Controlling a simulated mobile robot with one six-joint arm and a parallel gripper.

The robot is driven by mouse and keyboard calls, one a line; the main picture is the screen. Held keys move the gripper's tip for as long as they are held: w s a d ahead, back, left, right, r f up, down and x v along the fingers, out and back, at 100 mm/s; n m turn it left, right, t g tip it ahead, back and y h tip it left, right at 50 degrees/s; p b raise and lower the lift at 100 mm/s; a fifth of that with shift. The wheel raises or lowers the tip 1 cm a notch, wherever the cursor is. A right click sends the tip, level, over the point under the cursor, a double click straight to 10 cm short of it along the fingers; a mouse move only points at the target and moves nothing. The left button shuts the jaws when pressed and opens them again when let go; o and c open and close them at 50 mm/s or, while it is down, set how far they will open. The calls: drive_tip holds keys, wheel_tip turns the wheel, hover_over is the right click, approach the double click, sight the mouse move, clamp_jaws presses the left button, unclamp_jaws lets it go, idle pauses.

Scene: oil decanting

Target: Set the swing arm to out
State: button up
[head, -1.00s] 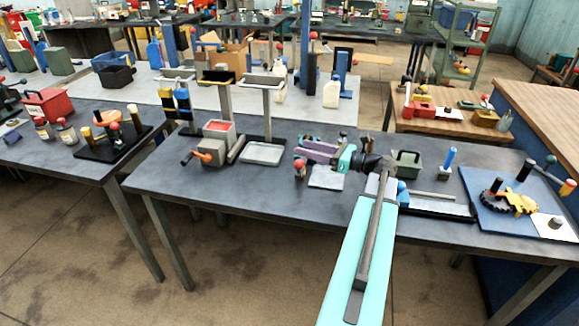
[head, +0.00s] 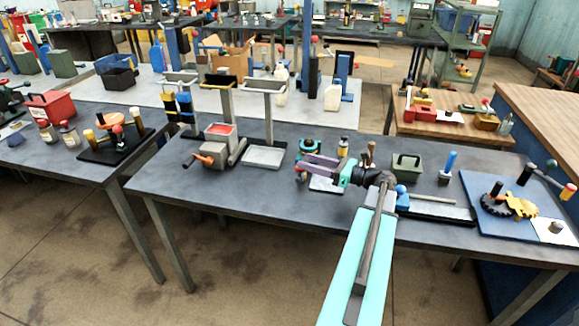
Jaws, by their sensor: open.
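My gripper (head: 306,167), with purple fingers on a teal body, reaches left over the middle of the dark bench (head: 258,193). Its fingers are spread apart. A small red ball knob (head: 299,163) on a dark post shows right at the fingertips, partly covered by them. I cannot tell whether the fingers touch it or only overlap it in the picture. The swing arm is not clearly recognisable; it may be the part carrying this knob, mostly hidden by my gripper. A pale plate (head: 322,186) lies below the fingers.
Left are a grey box with an orange crank (head: 208,155), a metal tray (head: 263,157) and upright stands. A teal round item (head: 307,145) and a small bottle (head: 342,147) stand behind my gripper. Right are a green box (head: 407,167) and a blue gear board (head: 480,215). The bench's front left is clear.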

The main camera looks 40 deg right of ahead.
wheel_tip(320, 180, down, 4)
drive_tip(key=shift+r+p, duration=0.25)
drive_tip(key=shift+p, duration=0.1)
drive_tip(key=shift+w+a+f, duration=0.1)
drive_tip(key=shift+w+f, duration=0.05)
drive_tip(key=shift+w, duration=0.05)
drive_tip(key=shift+p+x, duration=1.15)
drive_tip(key=shift+x, duration=2.4)
clamp_jaws()
